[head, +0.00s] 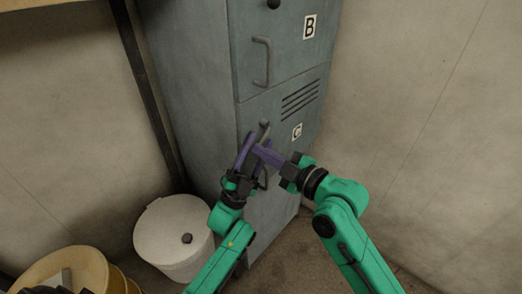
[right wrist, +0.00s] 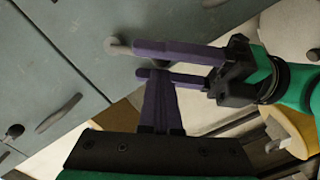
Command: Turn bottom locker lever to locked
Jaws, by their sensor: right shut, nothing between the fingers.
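The bottom locker door, marked C (head: 297,132), is at the centre of the head view. Its grey lever (head: 264,128) sits near the door's left edge, partly hidden by my fingers, so its angle is hard to tell. In the right wrist view, the lever's rounded end (right wrist: 117,46) shows beside the tip of a left finger. My left gripper (head: 252,148) is open, its purple fingers apart, close to the lever. My right gripper (head: 258,150) is shut and empty, its fingertips just below the lever and close to the left fingers, which also show in the right wrist view (right wrist: 138,62).
Door B (head: 309,27) above has a handle (head: 262,62) and a dark knob (head: 273,3). A white lidded bin (head: 160,235) stands on the floor left of the locker. A yellow container (head: 85,265) is at the lower left. The wall on the right is bare.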

